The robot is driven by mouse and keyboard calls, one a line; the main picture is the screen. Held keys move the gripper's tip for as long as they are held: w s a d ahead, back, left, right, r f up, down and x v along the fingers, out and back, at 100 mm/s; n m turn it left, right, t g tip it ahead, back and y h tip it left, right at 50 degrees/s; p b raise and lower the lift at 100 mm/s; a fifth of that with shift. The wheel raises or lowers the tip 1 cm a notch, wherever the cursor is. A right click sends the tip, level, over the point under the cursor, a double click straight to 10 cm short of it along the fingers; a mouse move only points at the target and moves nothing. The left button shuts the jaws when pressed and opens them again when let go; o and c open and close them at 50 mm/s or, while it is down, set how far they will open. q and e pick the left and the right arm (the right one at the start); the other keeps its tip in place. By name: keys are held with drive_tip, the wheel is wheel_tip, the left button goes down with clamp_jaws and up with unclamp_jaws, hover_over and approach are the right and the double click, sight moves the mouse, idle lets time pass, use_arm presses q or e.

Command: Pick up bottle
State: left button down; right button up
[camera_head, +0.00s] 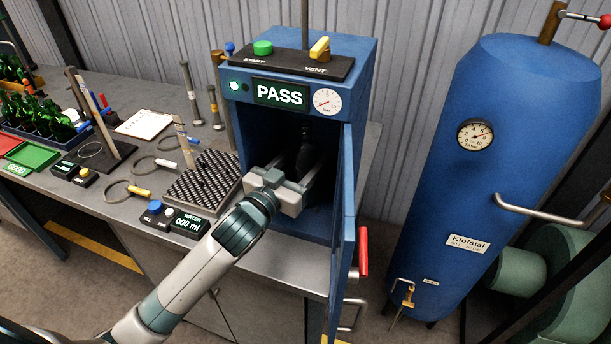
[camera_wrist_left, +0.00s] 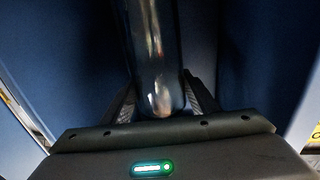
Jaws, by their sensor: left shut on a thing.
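A dark glass bottle (camera_head: 306,152) stands in the shadowed inside of the blue test cabinet (camera_head: 362,75). My left gripper (camera_head: 300,172) reaches in through the cabinet's open front, with its fingers on either side of the bottle. In the left wrist view the bottle (camera_wrist_left: 154,50) is upright between the two fingers (camera_wrist_left: 158,100), and the gripper is shut on it. The bottle's base is hard to make out in the dark. My right gripper is not in view.
The cabinet door (camera_head: 343,235) with a red handle stands open at the right of my left arm. The cabinet's sign (camera_head: 281,94) reads PASS. A perforated drain plate (camera_head: 202,183) and a water readout (camera_head: 187,224) lie left of the arm. A blue tank (camera_head: 510,150) stands at right.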

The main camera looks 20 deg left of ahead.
use_arm(q)
drive_tip(key=shift+r, duration=0.15)
drive_tip(key=shift+s+r+b, duration=0.15)
drive_tip(key=shift+b, duration=0.2)
wheel_tip(320, 180, up, 6)
drive_tip(key=shift+r+b, duration=0.1)
drive_tip(key=shift+b, duration=0.4)
drive_tip(key=shift+s+r, duration=0.1)
drive_tip(key=shift+s, duration=0.25)
drive_tip(key=v, duration=0.1)
drive_tip(key=b+v, duration=0.1)
drive_tip(key=v, duration=0.1)
drive_tip(key=d+v, duration=0.1)
drive_tip(key=v, duration=0.1)
drive_tip(key=shift+s, duration=0.1)
drive_tip(key=p, duration=1.4)
approach(303, 136)
drive_tip(key=s+d, duration=0.1)
drive_tip(key=s, duration=0.7)
drive_tip(key=shift+s+d, duration=0.15)
drive_tip(key=shift+d, duration=0.05)
drive_tip(key=shift+f+b, duration=0.25)
drive_tip(key=shift+b, duration=0.15)
